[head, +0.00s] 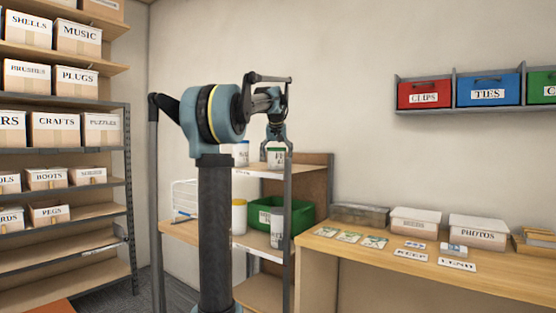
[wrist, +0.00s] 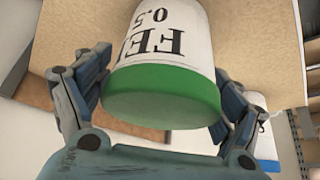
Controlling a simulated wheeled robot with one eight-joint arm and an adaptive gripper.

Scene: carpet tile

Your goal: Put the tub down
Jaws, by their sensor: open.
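The tub (head: 277,157) is white with a dark green top band and a printed label, partly readable as "FE". It stands upright on the top board (head: 304,170) of the shelf unit. In the wrist view, the green-lidded tub (wrist: 163,95) fills the middle, its label upside down in the picture. My gripper (head: 276,141) is just above the tub in the head view. In the wrist view, my gripper (wrist: 160,78) has its fingers spread on both sides of the tub, with a visible gap at the right. The tub's far end is cut off there.
A second white tub (head: 241,153) with a blue lid stands left of it, and it shows at right in the wrist view (wrist: 264,143). Below are a green bin (head: 300,213), a yellow-lidded tub (head: 239,216) and a pale tub (head: 278,228). A table (head: 400,262) stands at right.

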